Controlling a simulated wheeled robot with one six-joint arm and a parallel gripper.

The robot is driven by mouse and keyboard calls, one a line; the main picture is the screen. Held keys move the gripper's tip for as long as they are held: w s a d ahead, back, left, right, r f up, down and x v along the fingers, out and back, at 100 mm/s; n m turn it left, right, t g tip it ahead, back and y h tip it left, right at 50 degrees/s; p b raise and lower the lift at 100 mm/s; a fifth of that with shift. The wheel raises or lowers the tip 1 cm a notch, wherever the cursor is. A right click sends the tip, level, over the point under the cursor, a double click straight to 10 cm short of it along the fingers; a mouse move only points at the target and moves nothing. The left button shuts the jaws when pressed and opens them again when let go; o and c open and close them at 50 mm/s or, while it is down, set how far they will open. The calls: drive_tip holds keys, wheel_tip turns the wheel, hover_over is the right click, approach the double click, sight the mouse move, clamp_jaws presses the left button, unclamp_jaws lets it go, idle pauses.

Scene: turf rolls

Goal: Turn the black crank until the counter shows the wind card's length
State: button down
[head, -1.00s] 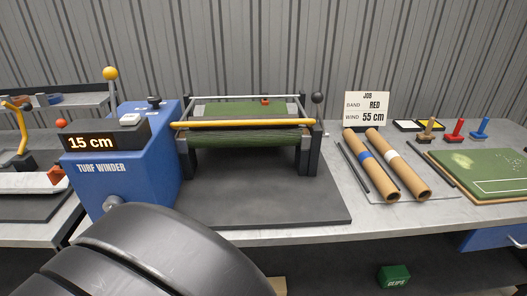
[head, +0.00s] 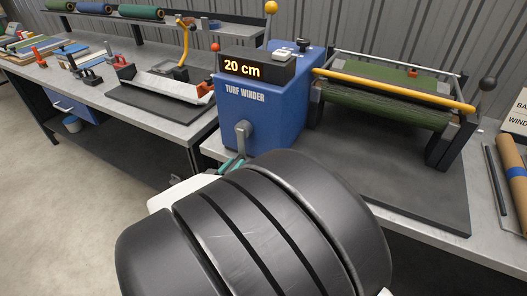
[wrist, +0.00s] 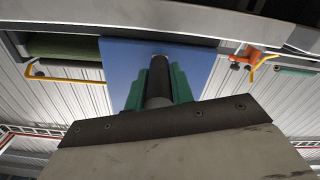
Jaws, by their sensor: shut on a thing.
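The blue turf winder (head: 262,115) stands at the middle of the head view. Its counter (head: 244,67) reads 20 cm. The grey crank arm (head: 243,137) shows on its front, low down. My gripper (head: 232,165) is mostly hidden behind my dark arm in the head view; only its teal fingertips show. In the wrist view my gripper (wrist: 159,88) has its green fingers closed on both sides of the black crank handle (wrist: 158,82). The wind card (head: 518,118) is cut off at the right edge, so its length does not show now.
Green turf (head: 385,102) lies on the winder frame behind a yellow bar (head: 395,88). A left bench (head: 110,85) holds a tray (head: 165,90) and tools. Bare floor (head: 60,200) shows at lower left.

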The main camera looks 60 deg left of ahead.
drive_tip(key=c, duration=1.2)
unclamp_jaws()
